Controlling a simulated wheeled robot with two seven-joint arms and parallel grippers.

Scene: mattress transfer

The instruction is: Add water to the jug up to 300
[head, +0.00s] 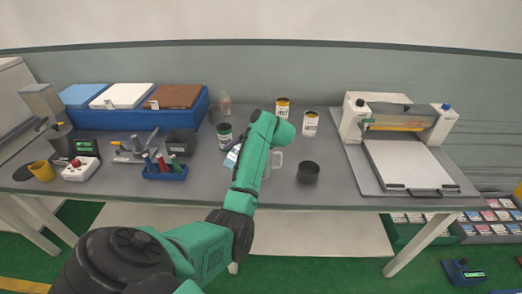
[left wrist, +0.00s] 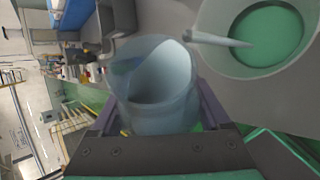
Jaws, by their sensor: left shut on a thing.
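My left arm reaches over the table in the head view and hides its own gripper there. In the left wrist view my left gripper (left wrist: 160,118) is shut on a pale, translucent vessel (left wrist: 160,85), which stands between the two fingers and looks like a jug. In the head view a clear handle (head: 277,160) shows just right of my arm; the rest of that vessel is hidden. I cannot make out a water level or the scale marks. My right gripper is in neither view.
In the wrist view a pale round container (left wrist: 225,45) with green inside is close to the held vessel. Paint cans (head: 310,123) stand behind, a dark pot (head: 308,172) to the right.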

